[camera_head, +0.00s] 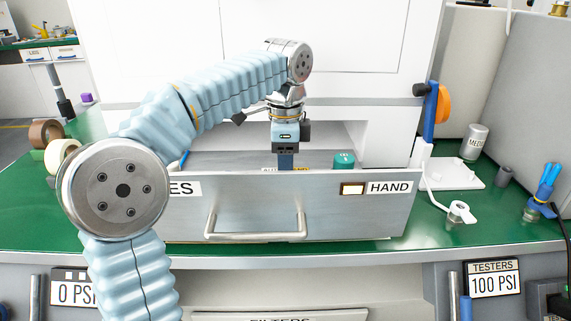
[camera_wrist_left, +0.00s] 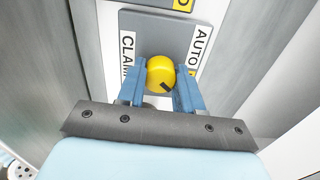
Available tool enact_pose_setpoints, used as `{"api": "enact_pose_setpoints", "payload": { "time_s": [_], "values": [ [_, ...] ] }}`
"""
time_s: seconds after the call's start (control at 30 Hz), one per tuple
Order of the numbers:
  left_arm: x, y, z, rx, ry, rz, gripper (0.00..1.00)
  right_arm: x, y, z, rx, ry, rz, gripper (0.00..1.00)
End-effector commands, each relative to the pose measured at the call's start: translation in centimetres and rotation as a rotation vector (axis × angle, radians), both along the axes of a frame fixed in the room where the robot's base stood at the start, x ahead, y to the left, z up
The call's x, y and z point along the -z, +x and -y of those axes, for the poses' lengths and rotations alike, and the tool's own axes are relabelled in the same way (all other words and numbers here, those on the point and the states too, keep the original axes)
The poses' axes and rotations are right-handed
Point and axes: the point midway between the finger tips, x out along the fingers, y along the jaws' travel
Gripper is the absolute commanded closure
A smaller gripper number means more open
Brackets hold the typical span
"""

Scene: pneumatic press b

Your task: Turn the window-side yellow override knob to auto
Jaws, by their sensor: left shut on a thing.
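The yellow override knob (camera_wrist_left: 161,74) shows in the left wrist view on a grey plate (camera_wrist_left: 150,28), between a CLAMP label (camera_wrist_left: 127,58) on the left and an AUTO label (camera_wrist_left: 200,48) on the right. A black mark on the knob's face lies at its lower right, toward the AUTO side. My left gripper (camera_wrist_left: 162,82) is shut on the knob, one blue finger on each side. In the head view my left gripper (camera_head: 286,161) points down behind the drawer front, and the knob is hidden there. My right gripper is not in view.
The metal drawer front (camera_head: 340,208) has a bar handle (camera_head: 255,234), a lit lamp (camera_head: 353,189) and a HAND label (camera_head: 389,188). A teal cylinder (camera_head: 344,159) stands right of my gripper. White walls of the press stand behind and at the right. Tape rolls (camera_head: 46,133) lie at left.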

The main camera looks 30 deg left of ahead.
Motion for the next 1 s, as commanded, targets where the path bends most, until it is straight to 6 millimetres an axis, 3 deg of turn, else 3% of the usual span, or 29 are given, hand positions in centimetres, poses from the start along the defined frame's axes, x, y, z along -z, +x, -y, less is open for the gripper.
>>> {"api": "enact_pose_setpoints", "payload": {
  "time_s": [0.37,1.0],
  "values": [
    [-0.4,0.0,0.0,-0.2,0.001,-0.001,0.95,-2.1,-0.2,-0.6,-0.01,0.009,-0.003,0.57],
    [-0.3,0.0,0.1,-0.803,0.0,0.0,0.95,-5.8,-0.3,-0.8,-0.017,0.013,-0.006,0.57]
  ]
}}
